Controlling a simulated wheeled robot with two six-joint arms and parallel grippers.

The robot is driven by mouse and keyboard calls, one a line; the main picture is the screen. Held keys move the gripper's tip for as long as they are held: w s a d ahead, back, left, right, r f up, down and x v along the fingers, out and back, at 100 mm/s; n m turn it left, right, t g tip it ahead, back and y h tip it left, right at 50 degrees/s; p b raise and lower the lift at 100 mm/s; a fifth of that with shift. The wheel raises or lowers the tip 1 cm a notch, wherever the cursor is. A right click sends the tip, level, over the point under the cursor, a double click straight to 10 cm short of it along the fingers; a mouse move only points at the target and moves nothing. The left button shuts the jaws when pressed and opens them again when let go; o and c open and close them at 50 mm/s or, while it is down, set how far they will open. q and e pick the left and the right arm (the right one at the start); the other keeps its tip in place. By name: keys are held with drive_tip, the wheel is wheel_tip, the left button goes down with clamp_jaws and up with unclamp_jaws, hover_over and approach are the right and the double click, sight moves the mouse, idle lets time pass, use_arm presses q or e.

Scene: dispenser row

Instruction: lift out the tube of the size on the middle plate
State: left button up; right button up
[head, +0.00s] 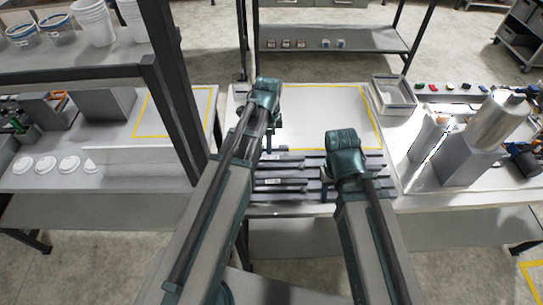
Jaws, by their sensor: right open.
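A row of dark grey dispenser lanes (290,188) lies on the white table below and between my arms, with small white labels that are too small to read. I cannot make out a tube or tell which plate is the middle one. My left gripper (275,138) points down at the far left end of the lanes, mostly hidden by its own wrist. I cannot tell if it is open. My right gripper (325,188) is open and points down over the right part of the lanes, partly hidden by its teal wrist. I see nothing held in it.
A yellow-outlined area (330,110) behind the lanes is clear. A grey bin (393,95) stands at its right. A large silver cylinder (496,120) on a grey block (465,160) is further right. A dark shelf post (180,95) rises close to my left arm.

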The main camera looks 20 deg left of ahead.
use_arm(q)
wheel_tip(320, 180, down, 5)
drive_tip(key=b, duration=0.5)
drive_tip(key=shift+s+d+f, duration=0.1)
drive_tip(key=shift+d+f, duration=0.05)
drive_tip(key=shift+f, duration=0.05)
use_arm(e)
wheel_tip(320, 180, down, 5)
drive_tip(key=shift+f, duration=0.2)
use_arm(q)
drive_tip(key=shift+r, duration=0.1)
use_arm(e)
drive_tip(key=shift+r, duration=0.1)
use_arm(q)
clamp_jaws()
